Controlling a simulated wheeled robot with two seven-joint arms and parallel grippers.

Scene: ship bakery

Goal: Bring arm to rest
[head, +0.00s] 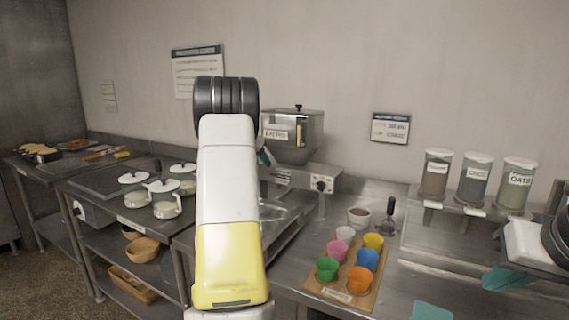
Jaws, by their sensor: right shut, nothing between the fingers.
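My left arm rises through the middle of the head view, white with a yellow band and a black joint at the top. It hides most of my left gripper. Only a small teal piece of the left gripper (264,157) shows beside the arm, in front of the metal hopper (293,140), so its opening and anything in it are hidden. My right gripper (505,279) shows at the right edge as a teal finger below a white and black arm part. It is shut and empty, in front of the canister shelf.
A wooden board (318,284) with several coloured cups stands on the steel counter, by a small bowl (358,217) and a dark-handled tool (389,212). Labelled canisters (475,180) stand on a shelf at right. White lidded pots (164,198) stand left. A teal flat piece (431,311) lies at the bottom edge.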

